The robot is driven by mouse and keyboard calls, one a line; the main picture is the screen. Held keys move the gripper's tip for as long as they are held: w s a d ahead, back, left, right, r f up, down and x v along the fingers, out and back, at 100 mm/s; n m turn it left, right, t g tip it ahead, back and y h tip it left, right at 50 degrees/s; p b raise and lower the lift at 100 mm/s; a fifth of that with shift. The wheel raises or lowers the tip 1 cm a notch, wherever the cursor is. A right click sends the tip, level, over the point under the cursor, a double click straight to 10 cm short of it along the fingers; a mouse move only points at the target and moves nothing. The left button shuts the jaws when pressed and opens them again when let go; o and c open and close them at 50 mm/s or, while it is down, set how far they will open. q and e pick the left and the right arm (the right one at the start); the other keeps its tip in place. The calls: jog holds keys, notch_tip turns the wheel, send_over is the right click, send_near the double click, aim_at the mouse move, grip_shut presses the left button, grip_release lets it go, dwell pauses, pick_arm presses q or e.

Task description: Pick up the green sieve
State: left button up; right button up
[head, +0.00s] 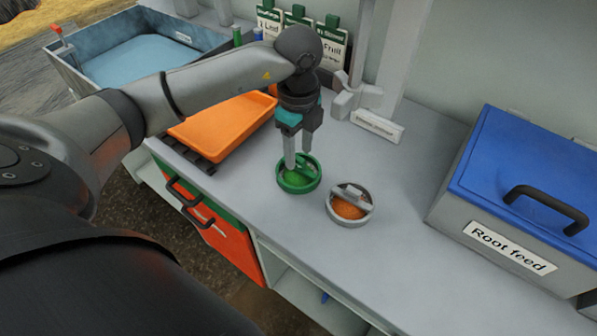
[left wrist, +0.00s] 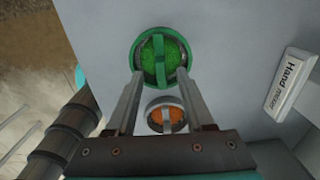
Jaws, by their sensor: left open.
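The green sieve (head: 298,175) is a round green ring with a green mesh and a bar across its top, lying on the grey counter. It also shows in the left wrist view (left wrist: 160,58). My left gripper (head: 297,162) is open and points down at the sieve's bar. In the left wrist view its two fingers (left wrist: 152,90) stand apart, one to each side of the sieve's bar. I cannot tell whether the fingers touch the sieve. My right gripper is not in view.
A grey sieve with orange mesh (head: 349,205) lies close by on the right. An orange tray (head: 222,128) is at the left, near a blue basin (head: 143,57). A blue-lidded Root feed box (head: 520,190) stands right. A sign (head: 377,126) and seed packets (head: 332,45) are behind.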

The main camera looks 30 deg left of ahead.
aim_at(299, 158)
pick_arm(q)
notch_tip(299, 158, down, 4)
jog(key=shift+r+b, duration=0.15)
jog(key=shift+b, duration=0.25)
grip_shut()
jog(key=shift+w, duration=0.1)
